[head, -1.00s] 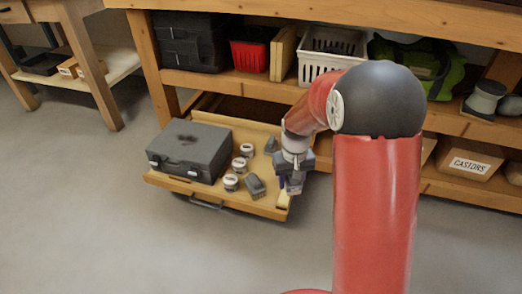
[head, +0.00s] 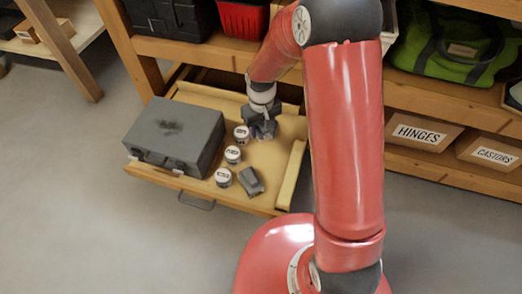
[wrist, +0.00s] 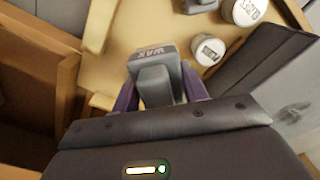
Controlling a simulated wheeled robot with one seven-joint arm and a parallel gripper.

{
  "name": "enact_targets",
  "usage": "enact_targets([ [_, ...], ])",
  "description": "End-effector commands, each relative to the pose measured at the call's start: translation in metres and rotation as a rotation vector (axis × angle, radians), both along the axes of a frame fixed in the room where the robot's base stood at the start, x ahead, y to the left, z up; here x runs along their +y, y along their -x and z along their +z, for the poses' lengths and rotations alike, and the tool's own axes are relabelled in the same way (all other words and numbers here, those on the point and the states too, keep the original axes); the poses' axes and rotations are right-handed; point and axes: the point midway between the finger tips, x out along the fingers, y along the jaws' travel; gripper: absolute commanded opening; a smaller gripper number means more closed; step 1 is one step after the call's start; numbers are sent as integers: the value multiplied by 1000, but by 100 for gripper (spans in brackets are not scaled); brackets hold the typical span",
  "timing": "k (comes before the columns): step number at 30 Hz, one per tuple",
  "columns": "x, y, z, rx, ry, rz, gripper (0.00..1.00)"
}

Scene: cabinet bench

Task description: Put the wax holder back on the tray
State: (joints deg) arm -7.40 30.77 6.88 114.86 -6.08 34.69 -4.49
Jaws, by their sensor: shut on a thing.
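The wax holder (wrist: 155,62) is a grey block marked "WAX" in the wrist view. My gripper (wrist: 158,90) has its purple fingers on either side of the block, shut on it. In the head view my gripper (head: 262,130) is low over the back part of the light wood tray (head: 272,165), just right of the farthest tin. The arm and gripper mostly hide the block there. I cannot tell whether it touches the tray surface.
A dark grey toolbox (head: 175,135) fills the tray's left side. White-lidded tins (head: 233,155) stand in a row beside it. A second grey block (head: 251,182) lies near the front. Raised strips edge the tray. The shelf above holds a red basket (head: 242,17).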

Motion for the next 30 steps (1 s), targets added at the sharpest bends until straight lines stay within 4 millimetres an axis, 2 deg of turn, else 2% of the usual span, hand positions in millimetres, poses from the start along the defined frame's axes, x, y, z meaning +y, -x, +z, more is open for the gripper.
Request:
enact_targets([
  [1, 0, 1, -18, 4, 1, 1, 25],
  [3, 0, 1, -37, 3, 1, 1, 25],
  [9, 0, 0, -80, 1, 0, -1, 25],
  [17, 0, -1, -99, -1, 0, -1, 25],
  [24, 0, 0, -134, 1, 1, -1, 25],
  [30, 0, -1, -136, -3, 0, -1, 25],
])
